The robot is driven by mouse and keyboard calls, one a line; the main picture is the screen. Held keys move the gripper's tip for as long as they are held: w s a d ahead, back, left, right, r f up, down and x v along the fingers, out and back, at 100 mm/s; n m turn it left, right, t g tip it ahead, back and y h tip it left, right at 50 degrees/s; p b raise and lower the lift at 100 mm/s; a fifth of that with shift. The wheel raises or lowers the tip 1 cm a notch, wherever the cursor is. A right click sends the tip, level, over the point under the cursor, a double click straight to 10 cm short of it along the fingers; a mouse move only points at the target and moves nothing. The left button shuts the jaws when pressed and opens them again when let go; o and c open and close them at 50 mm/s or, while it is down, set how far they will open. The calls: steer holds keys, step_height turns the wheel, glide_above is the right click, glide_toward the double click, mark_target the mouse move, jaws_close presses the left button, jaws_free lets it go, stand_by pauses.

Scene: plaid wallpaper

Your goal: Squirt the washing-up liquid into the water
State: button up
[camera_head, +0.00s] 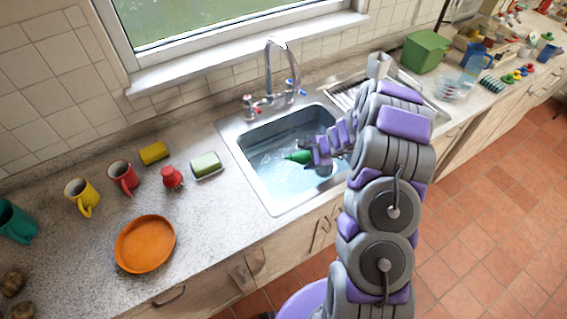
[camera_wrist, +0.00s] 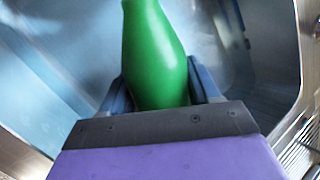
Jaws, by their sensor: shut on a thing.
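My gripper (camera_head: 322,153) is over the sink, shut on a green bottle (camera_head: 299,157), which I take to be the washing-up liquid. In the head view the bottle lies roughly sideways, its free end pointing left over the water (camera_head: 275,165). In the wrist view the green bottle (camera_wrist: 155,50) sits between the two fingers of my gripper (camera_wrist: 160,85), and its far end runs out of the top of the picture. Whether any liquid comes out does not show. The metal sink (camera_head: 238,145) holds pale blue water.
A chrome tap (camera_head: 268,75) stands behind the sink. Left of the sink are a sponge (camera_head: 206,165), a red bottle-like item (camera_head: 171,178), an orange bowl (camera_head: 145,244) and mugs (camera_head: 123,177). A drainer (camera_head: 345,94) and a green box (camera_head: 424,52) are at the right.

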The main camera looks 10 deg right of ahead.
mark_target(308, 151)
steer(key=shift+a+r+h, duration=0.25)
steer(key=shift+r+h, duration=0.25)
steer(key=shift+h, duration=0.05)
steer(key=shift+a+r+h, duration=0.2)
steer(key=shift+r+h, duration=0.25)
steer(key=shift+h, duration=0.1)
steer(key=shift+d+r+n, duration=0.25)
steer(key=shift+d+n, duration=0.05)
steer(key=shift+d, duration=0.2)
steer(key=shift+a+h, duration=0.1)
steer(key=shift+h, duration=0.2)
steer(key=shift+r, duration=0.15)
steer(key=shift+a+r, duration=0.1)
steer(key=shift+a, duration=0.15)
steer(key=shift+d, duration=0.3)
steer(key=shift+a+r+h, duration=0.1)
steer(key=shift+a+h, duration=0.05)
steer(key=shift+h, duration=0.15)
